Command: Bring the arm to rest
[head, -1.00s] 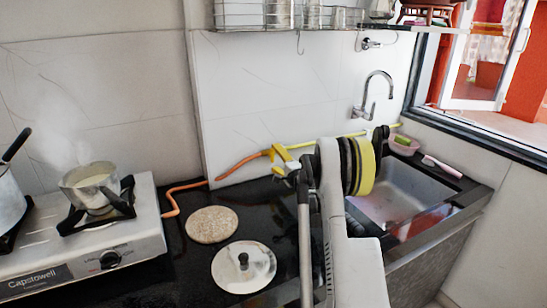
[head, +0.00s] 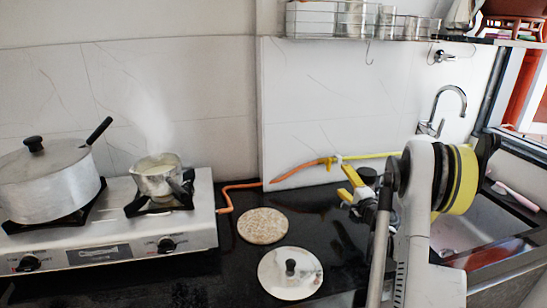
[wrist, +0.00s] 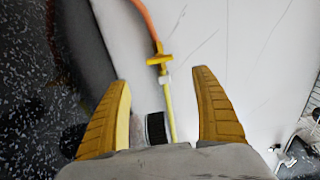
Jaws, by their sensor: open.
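My gripper (head: 346,185) is in the head view, low over the black counter near the tiled wall, with its yellow fingers turned toward the wall. In the wrist view my gripper (wrist: 163,78) has its two yellow fingers spread well apart, with nothing held between them. The yellow part of a gas hose (wrist: 170,105) shows behind the gap, against the white wall. My arm stands at the right of the head view, bent, and hides part of the counter and sink.
A lidded pot (head: 45,185) and a steaming saucepan (head: 158,180) stand on the gas stove (head: 110,250) at left. A round board (head: 262,226) and a metal lid (head: 290,274) lie on the counter (head: 335,240). A sink (head: 470,235) is behind my arm at right. A wire shelf (head: 325,22) hangs above.

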